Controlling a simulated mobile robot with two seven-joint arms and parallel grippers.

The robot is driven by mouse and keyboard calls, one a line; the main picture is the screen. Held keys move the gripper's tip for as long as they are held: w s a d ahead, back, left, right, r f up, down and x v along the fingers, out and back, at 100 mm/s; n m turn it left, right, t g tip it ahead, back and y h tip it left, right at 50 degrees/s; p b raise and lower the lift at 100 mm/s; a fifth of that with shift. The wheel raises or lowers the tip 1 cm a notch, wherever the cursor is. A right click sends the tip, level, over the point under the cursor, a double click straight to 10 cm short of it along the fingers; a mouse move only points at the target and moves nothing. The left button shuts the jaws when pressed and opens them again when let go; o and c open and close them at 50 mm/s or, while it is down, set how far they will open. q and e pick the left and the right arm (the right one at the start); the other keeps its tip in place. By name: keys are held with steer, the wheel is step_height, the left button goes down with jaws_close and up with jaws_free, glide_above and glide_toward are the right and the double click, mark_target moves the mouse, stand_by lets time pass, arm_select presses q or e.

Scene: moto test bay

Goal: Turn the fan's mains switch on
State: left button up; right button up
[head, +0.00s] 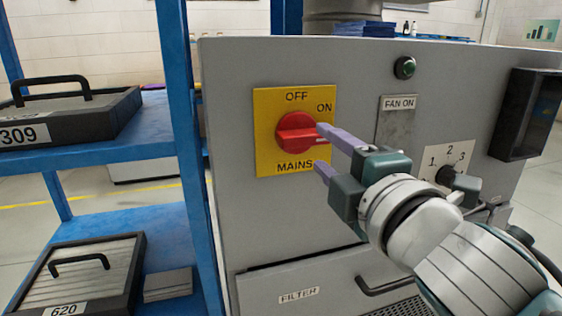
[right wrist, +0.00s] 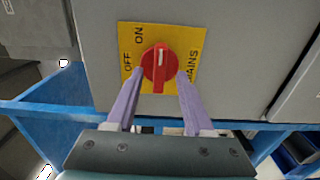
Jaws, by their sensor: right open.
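The red mains switch (head: 292,134) sits on a yellow plate (head: 266,160) on the grey cabinet front. Its handle lies horizontal in the head view, its marked end pointing right, just below the ON label; OFF is at the top. In the right wrist view, turned sideways, the red switch (right wrist: 158,74) has its white mark pointing up. My right gripper (head: 322,152) is open in front of the switch. Its lilac fingers straddle the switch in the wrist view (right wrist: 161,76). I cannot tell whether they touch it. My left gripper is out of view.
A dark green lamp (head: 404,68) is above a FAN ON plate (head: 397,103). A numbered selector knob (head: 446,175) is behind my right wrist. A black box (head: 527,115) juts out at right. A blue rack (head: 182,110) with lidded boxes stands at left.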

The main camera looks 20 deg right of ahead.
steer(key=shift+s+d, duration=0.1)
steer(key=shift+s, duration=2.65)
